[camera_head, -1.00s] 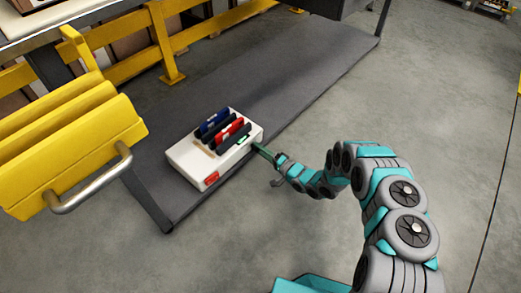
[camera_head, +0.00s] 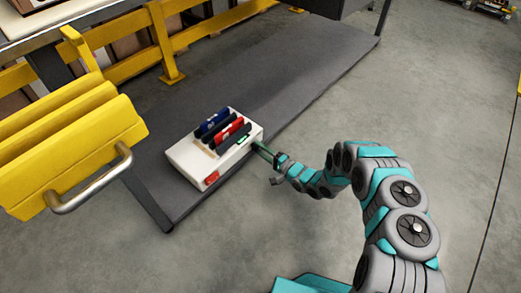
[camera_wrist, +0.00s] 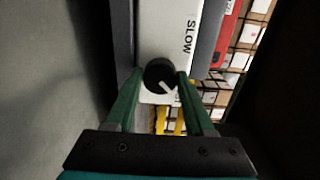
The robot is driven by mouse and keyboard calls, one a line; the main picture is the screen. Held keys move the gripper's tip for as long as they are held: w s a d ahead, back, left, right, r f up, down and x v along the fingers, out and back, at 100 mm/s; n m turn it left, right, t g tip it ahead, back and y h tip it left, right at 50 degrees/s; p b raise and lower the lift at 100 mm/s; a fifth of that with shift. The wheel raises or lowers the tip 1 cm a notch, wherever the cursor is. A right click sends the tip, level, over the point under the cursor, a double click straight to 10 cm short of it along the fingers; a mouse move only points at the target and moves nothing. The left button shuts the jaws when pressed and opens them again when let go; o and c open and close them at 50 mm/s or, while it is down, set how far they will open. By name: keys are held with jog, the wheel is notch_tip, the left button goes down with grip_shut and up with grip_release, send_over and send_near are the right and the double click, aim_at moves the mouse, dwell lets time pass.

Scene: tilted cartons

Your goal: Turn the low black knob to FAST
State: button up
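The low black knob (camera_wrist: 160,76) sits on the end of a white box (camera_wrist: 165,35) in the wrist view. Its white pointer line points to the lower right of that view. The word SLOW is printed above it to the right; no FAST label can be read. My gripper (camera_wrist: 159,78) is open, with one green finger on each side of the knob. The right finger is very close to the knob; a small gap shows at the left one. In the head view my gripper (camera_head: 264,151) is at the right end of the white box (camera_head: 190,160).
Yellow rails (camera_head: 172,55) and a yellow piece with a metal handle (camera_head: 70,150) are to the left. Floor is clear at right.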

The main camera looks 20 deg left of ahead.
jog(key=o, duration=0.4)
jog(key=v, duration=0.7)
jog(key=shift+s+d, duration=0.2)
jog(key=shift+d, duration=0.2)
